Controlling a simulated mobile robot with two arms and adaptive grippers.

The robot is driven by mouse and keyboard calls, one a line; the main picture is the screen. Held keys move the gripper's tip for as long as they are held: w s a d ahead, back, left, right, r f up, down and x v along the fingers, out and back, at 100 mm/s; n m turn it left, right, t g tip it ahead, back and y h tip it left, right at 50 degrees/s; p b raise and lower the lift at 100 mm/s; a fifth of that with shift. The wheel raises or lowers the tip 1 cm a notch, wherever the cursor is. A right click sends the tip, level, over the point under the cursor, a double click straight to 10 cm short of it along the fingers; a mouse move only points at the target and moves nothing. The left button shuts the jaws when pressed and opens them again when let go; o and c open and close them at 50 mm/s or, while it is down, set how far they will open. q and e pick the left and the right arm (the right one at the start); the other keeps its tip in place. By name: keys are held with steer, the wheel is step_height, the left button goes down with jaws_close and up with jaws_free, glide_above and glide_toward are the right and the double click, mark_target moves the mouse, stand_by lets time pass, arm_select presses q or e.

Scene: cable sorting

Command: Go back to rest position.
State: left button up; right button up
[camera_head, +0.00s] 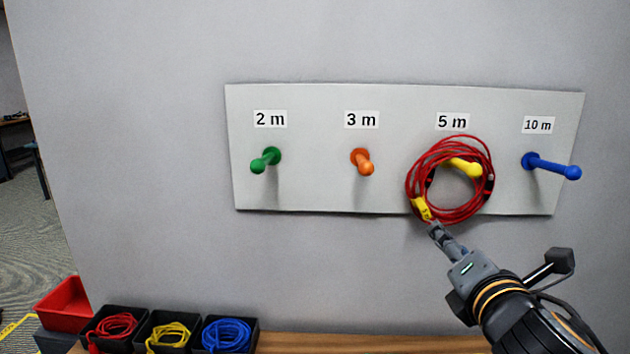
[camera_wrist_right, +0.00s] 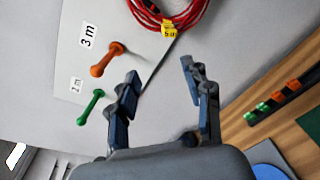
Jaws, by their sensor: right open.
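A coiled red cable (camera_head: 483,152) hangs on the yellow peg (camera_head: 467,166) under the 5 m label, with a yellow tag (camera_head: 421,208) at its lower left. My right gripper (camera_head: 436,229) is just below the coil, near the tag. In the right wrist view my right gripper (camera_wrist_right: 160,80) has its fingers spread with nothing between them. The coil (camera_wrist_right: 187,20) and its yellow tag (camera_wrist_right: 169,29) are beyond the fingertips there, apart from them. My left gripper is not in view.
The pegboard (camera_head: 315,190) also has a bare green peg (camera_head: 265,160), orange peg (camera_head: 362,161) and blue peg (camera_head: 551,166). Black bins with red, yellow and blue cables (camera_head: 226,335) stand on the wooden table (camera_head: 370,343) below, beside a red bin (camera_head: 65,303).

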steer(key=s+a+f+m+g, duration=0.15)
steer(key=f+m, duration=0.25)
steer(key=f, duration=0.4)
steer(key=s+f+m+g+y, duration=0.1)
steer(key=s+f+m+g, duration=0.25)
steer(key=f, duration=0.45)
steer(key=s+a+f+m+g, duration=0.1)
steer(key=s+f+m, duration=0.1)
steer(key=f+m, duration=0.4)
steer(key=s+d+f+m+g, duration=0.2)
steer(key=s+f+m+g, duration=0.5)
steer(key=s+f+m, duration=0.9)
steer(key=s+f+n+g, duration=0.1)
steer(key=s+f+n, duration=0.15)
steer(key=f, duration=1.25)
steer(key=s+f+n+g, duration=0.1)
steer(key=s+f+n, duration=0.15)
steer(key=f, duration=1.25)
steer(key=s+d+f, duration=0.3)
steer(key=s+f, duration=1.2)
steer(key=s, duration=0.2)
steer(key=shift+d+f+g, duration=0.15)
steer(key=shift+f+g, duration=0.05)
steer(key=shift+g, duration=0.2)
